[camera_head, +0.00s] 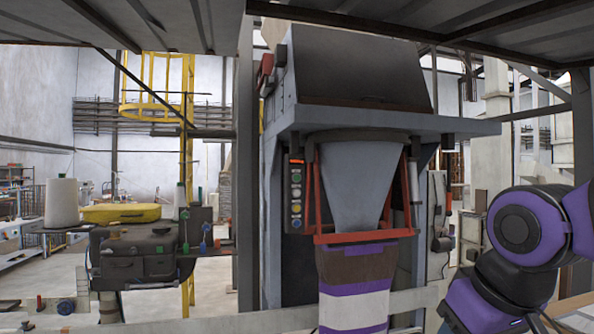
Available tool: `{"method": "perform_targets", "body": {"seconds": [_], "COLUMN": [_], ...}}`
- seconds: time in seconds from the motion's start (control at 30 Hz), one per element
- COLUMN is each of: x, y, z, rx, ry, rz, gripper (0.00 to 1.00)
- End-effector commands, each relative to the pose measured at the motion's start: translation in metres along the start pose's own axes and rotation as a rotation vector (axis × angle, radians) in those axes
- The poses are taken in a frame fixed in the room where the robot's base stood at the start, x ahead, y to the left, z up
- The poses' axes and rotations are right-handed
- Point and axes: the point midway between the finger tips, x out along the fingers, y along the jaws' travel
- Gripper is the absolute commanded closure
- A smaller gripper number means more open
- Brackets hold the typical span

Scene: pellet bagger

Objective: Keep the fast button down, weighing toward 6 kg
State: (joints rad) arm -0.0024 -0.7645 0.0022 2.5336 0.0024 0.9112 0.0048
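The bagger's control panel (297,195) is a narrow upright strip on the left of the machine front. It carries a small red-lit display (297,161) at the top, too small to read. Below it several round buttons, green, pale and yellow, run down the strip. I cannot tell which one is the fast button. A bag (354,290) with brown, white and purple bands hangs under the grey tapered spout (358,185), at the red clamp frame (362,238). The bag's bottom is cut off. My purple and black arm shows at the right; my gripper is out of view.
A sewing head (134,258) with a white thread cone (62,203) and a yellow case (120,213) stands at the left. A grey post (246,170) rises left of the machine. A pale rail (270,318) crosses the bottom.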

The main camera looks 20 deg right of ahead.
Motion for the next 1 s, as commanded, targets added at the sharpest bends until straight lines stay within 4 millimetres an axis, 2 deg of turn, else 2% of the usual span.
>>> {"method": "perform_targets", "body": {"seconds": [0.5,0.53,0.7,1.0], "x": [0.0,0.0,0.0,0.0], "y": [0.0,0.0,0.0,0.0], "z": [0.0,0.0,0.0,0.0], "rx": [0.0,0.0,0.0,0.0], "ry": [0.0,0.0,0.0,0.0], "rz": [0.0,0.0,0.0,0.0], "gripper": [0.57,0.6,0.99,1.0]}}
